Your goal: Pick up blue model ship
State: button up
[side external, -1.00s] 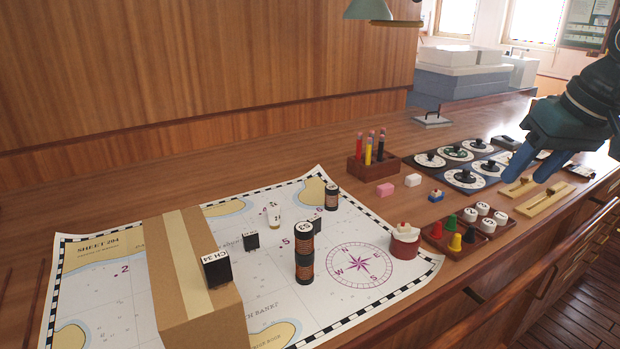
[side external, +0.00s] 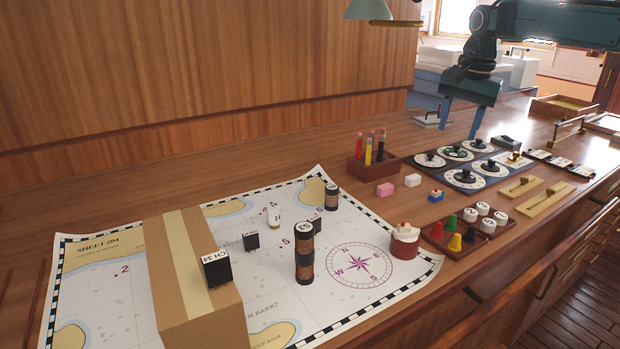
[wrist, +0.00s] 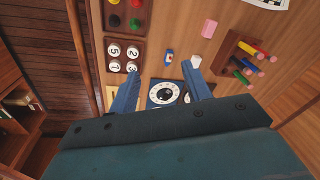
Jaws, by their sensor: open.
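The blue model ship (side external: 436,196) is small, with a light upper part and a bit of orange or yellow on top. It stands on the wooden counter between the white block and the piece tray, and it also shows in the wrist view (wrist: 169,57). My gripper (side external: 458,137) is open and empty, up above the dial panels, behind and to the right of the ship in the side view. In the wrist view my gripper's fingers (wrist: 161,70) are spread, with the ship a little beyond the fingertips.
A pink block (side external: 385,190) and a white block (side external: 413,180) lie near the ship. A pencil holder (side external: 372,166) stands behind them. A tray of pieces (side external: 450,246) is in front, and dial panels (side external: 465,180) are to the right. A red model ship (side external: 404,243) stands on the chart.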

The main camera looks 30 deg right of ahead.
jog(key=w+d+f+m+g, duration=0.1)
jog(key=w+d+f+m, duration=0.3)
jog(key=w+d+f, duration=0.3)
jog(key=shift+d+f+m+g, duration=0.3)
jog(key=shift+d+f+m, duration=0.1)
jog(key=shift+d+f, duration=0.15)
jog(key=shift+a, duration=0.1)
send_over(438, 191)
jog(key=shift+a+f, duration=0.1)
jog(key=shift+f, duration=4.2)
jog(key=shift+f, duration=0.1)
jog(key=shift+f, duration=2.5)
grip_shut()
